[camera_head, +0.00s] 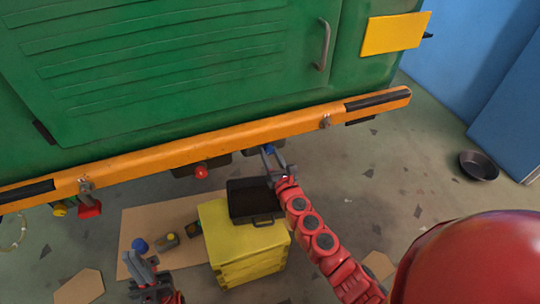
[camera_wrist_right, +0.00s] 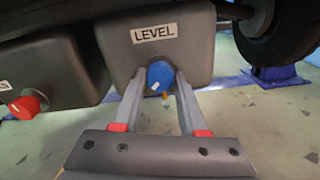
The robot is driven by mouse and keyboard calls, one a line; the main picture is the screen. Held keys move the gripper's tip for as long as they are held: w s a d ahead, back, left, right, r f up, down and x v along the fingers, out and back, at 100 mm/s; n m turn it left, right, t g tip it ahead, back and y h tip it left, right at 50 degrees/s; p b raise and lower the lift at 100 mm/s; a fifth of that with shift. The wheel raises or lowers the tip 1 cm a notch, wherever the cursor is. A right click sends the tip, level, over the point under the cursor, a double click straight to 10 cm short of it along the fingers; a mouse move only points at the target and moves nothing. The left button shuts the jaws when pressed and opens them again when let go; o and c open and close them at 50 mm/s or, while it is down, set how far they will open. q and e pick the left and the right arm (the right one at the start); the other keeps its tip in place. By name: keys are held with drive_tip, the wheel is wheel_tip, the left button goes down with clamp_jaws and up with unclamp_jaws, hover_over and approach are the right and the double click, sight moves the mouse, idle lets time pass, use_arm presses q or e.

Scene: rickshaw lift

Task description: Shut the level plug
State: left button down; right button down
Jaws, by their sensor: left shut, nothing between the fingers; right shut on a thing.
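The level plug (camera_wrist_right: 160,77) is a blue knob with a white mark, on a dark grey housing labelled LEVEL (camera_wrist_right: 153,35). My right gripper (camera_wrist_right: 163,84) is shut on the blue plug, one finger on each side of it. A small orange-yellow drop or bit shows just below the plug in the right wrist view. In the head view the right gripper (camera_head: 270,160) reaches under the orange bumper (camera_head: 230,132), and the plug is a small blue spot there. My left gripper (camera_head: 144,270) is shut and empty, low above the cardboard.
A red knob (camera_head: 201,172) sits on the housing to the left. A yellow crate (camera_head: 250,267) carries an open black case (camera_head: 254,218). Cardboard (camera_head: 130,215) with a blue-capped item and small bottles lies left of it. A dark pan (camera_head: 479,166) stands at right.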

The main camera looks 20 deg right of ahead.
drive_tip(key=m+b, duration=0.1)
drive_tip(key=m, duration=0.2)
drive_tip(key=shift+m, duration=0.4)
drive_tip(key=m, duration=0.3)
drive_tip(key=shift+m+b, duration=0.3)
drive_tip(key=m, duration=0.3)
drive_tip(key=shift+m, duration=0.4)
drive_tip(key=m, duration=0.2)
drive_tip(key=shift+r+m, duration=0.1)
drive_tip(key=shift+m, duration=0.2)
drive_tip(key=m, duration=0.3)
drive_tip(key=shift+m, duration=0.3)
drive_tip(key=m+p, duration=0.1)
drive_tip(key=m, duration=0.1)
drive_tip(key=shift+r+m, duration=0.15)
drive_tip(key=shift+m, duration=0.25)
drive_tip(key=m+p, duration=0.1)
drive_tip(key=m, duration=0.1)
drive_tip(key=shift+m, duration=0.3)
drive_tip(key=shift+m+p, duration=0.95)
drive_tip(key=shift+m, duration=0.85)
